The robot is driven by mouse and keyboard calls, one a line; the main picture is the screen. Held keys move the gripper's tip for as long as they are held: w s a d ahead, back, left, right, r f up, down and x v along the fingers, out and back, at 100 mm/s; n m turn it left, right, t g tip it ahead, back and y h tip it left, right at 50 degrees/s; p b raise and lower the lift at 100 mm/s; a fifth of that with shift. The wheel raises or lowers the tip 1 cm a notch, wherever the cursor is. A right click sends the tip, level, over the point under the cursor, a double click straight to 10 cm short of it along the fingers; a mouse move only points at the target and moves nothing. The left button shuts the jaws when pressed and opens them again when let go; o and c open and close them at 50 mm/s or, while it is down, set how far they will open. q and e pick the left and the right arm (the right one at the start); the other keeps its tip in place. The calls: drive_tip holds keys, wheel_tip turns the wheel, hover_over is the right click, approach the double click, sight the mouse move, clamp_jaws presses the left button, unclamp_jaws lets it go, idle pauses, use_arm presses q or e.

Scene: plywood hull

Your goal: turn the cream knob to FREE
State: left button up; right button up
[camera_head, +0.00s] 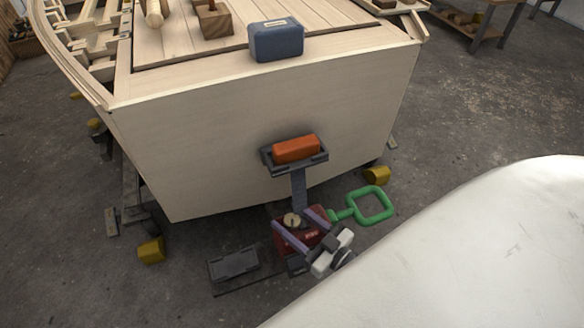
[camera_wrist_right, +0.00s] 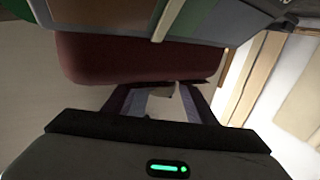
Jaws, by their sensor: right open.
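The cream knob (camera_head: 291,219) is small and round and sits on the top of a dark red unit (camera_head: 310,240) low in front of the hull. My right gripper (camera_head: 290,216) is open, with its two purple fingers reaching over the red unit on either side of the knob. I cannot tell whether they touch it. In the right wrist view the fingers (camera_wrist_right: 158,98) point toward a dark red body (camera_wrist_right: 140,60), and the knob is not clear there. The FREE marking and the knob's pointing direction are too small to read. My left gripper is not in view.
A green loop handle (camera_head: 371,206) sticks out right of the red unit. A grey plate (camera_head: 233,264) lies left on the floor. Yellow blocks (camera_head: 151,250) stand around the hull.

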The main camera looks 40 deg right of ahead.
drive_tip(key=c, duration=1)
drive_tip(key=shift+c, duration=0.2)
